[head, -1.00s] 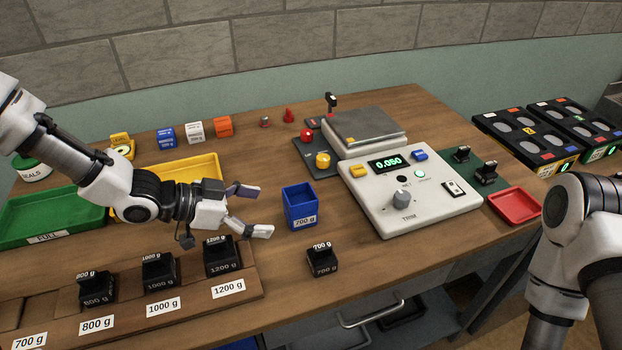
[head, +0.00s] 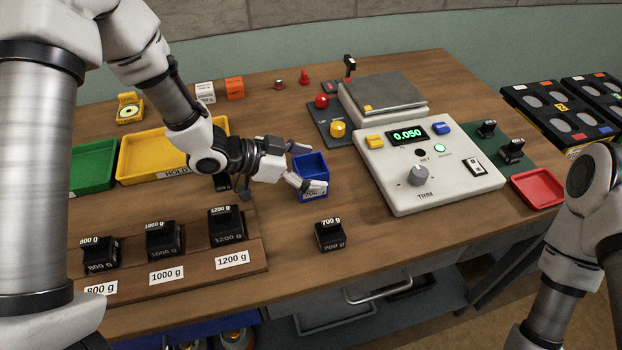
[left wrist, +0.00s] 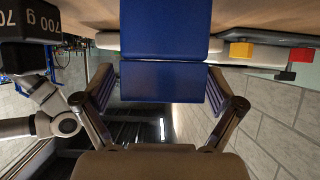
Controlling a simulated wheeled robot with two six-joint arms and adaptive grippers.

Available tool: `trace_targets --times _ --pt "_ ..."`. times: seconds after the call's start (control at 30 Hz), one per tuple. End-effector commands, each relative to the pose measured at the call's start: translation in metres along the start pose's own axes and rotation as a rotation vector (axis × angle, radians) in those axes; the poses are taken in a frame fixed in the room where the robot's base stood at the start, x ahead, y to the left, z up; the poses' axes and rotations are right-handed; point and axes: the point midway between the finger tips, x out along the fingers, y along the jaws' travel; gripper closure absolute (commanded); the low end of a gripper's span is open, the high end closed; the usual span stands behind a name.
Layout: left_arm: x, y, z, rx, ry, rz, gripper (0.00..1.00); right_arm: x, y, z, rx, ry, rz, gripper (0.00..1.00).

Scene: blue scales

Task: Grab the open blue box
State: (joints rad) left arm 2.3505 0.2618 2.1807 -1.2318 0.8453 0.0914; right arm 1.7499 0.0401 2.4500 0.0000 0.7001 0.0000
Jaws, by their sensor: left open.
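The open blue box (head: 311,163) stands upright on the wooden table, left of the white scale. Its lower front label is partly covered by a finger. My left gripper (head: 317,169) is open, with one finger on the far side of the box and one on the near side. In the left wrist view the blue box (left wrist: 165,35) lies straight ahead, between the spread fingers (left wrist: 160,95). I cannot tell whether either finger touches it. My right arm shows at the right edge, but its gripper is out of the picture.
A black 700 g weight (head: 330,235) stands just in front of the box. A rack (head: 200,265) with black weights is at the lower left. The scale console (head: 430,165) is to the right. A yellow tray (head: 150,165) is behind my left arm.

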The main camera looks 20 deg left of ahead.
Motion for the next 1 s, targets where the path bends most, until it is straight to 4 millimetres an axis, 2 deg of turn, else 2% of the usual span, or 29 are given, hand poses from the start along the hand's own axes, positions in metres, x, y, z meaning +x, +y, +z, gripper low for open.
trace_targets --times 0.03,0.07,0.2,0.23,0.53,0.63,1.0 --pt "0.0 0.0 0.0 0.0 0.0 0.0 0.06 0.0 0.0 0.0 0.0 0.0 0.0 0.6" --pt "0.0 0.0 0.0 0.0 0.0 0.0 0.13 0.0 0.0 0.0 0.0 0.0 0.0 0.6" --pt "0.0 0.0 0.0 0.0 0.0 0.0 0.63 0.0 0.0 0.0 0.0 0.0 0.0 0.6" --pt "0.0 0.0 0.0 0.0 0.0 0.0 0.71 0.0 0.0 0.0 0.0 0.0 0.0 0.6" --pt "-0.001 0.0 0.0 0.0 -0.001 0.0 0.72 0.0 0.0 0.0 0.0 0.0 0.0 0.6" --pt "-0.004 0.0 -0.008 0.001 0.002 0.0 0.72 -0.001 0.0 0.0 0.0 0.0 0.0 0.6" --pt "-0.044 0.0 -0.079 0.004 0.002 0.001 0.72 -0.009 0.0 0.0 0.0 0.0 0.0 0.6"
